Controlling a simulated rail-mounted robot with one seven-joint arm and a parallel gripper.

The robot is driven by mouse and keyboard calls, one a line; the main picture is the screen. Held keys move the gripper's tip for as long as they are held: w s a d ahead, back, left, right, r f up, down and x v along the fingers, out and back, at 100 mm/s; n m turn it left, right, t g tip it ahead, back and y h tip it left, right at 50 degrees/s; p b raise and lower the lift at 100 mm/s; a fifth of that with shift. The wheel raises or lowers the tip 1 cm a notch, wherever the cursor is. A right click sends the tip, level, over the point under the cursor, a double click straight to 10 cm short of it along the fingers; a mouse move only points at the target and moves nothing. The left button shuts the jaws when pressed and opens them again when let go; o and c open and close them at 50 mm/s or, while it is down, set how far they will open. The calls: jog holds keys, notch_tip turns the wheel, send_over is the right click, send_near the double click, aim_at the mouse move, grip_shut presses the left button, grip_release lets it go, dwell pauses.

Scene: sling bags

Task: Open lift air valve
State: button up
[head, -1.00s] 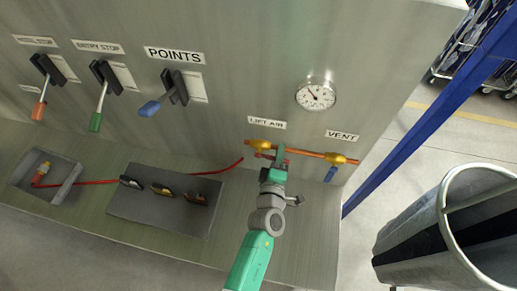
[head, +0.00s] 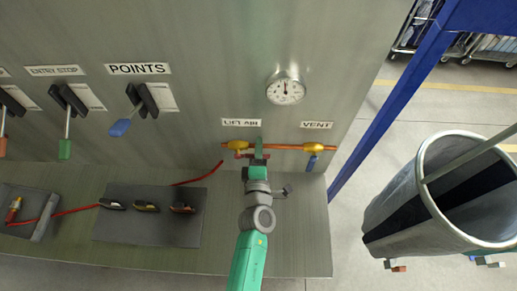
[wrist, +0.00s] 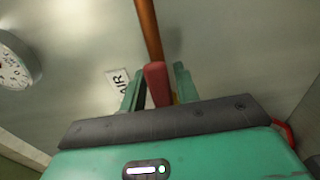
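The lift air valve (head: 237,147) has a yellow body on an orange pipe, under the LIFT AIR label (head: 241,122) in the head view. Its red handle (wrist: 158,85) shows between my green fingers in the wrist view and looks roughly in line with the pipe. My gripper (head: 259,146) is at the valve, just right of its yellow body. One finger stands on each side of the handle; I cannot tell whether they press on it. My gripper hides part of the handle and pipe in the head view.
The vent valve (head: 316,152), with a blue handle hanging down, is on the same pipe to the right. A round gauge (head: 286,91) is above. Levers and a ledge with plugs lie left. A blue post (head: 385,85) and a grey bin (head: 405,215) stand right.

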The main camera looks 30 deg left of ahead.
jog(key=shift+o, duration=0.4)
jog(key=p+v, duration=0.1)
jog(key=v, duration=0.7)
jog(key=shift+p, duration=0.4)
jog(key=shift+w, duration=0.1)
jog(key=w+d+r+m+t+h, duration=0.25)
jog(key=d+r+m, duration=0.2)
jog(key=r, duration=0.75)
jog(key=w+d+r+m+t+h, duration=0.2)
jog(key=d+r+m+h, duration=0.3)
jog(key=r, duration=0.8)
jog(key=w+d+r+m+t+h, duration=0.1)
jog(key=w+d+r+m+t, duration=0.15)
jog(key=r+m, duration=0.65)
jog(key=s+d+r+m, duration=0.1)
jog(key=s+r, duration=0.3)
jog(key=r, duration=0.5)
jog(key=s+r+m+t+y+p, duration=0.1)
jog(key=s+r+m, duration=0.1)
jog(key=s+r, duration=0.3)
jog(key=s+d+r+m, duration=0.1)
jog(key=s+r, duration=0.4)
jog(key=r, duration=0.7)
jog(key=shift+s+d+r+t, duration=0.25)
jog(key=shift+d+r+t, duration=0.05)
jog(key=shift+d+r, duration=0.1)
jog(key=shift+m+y, duration=0.25)
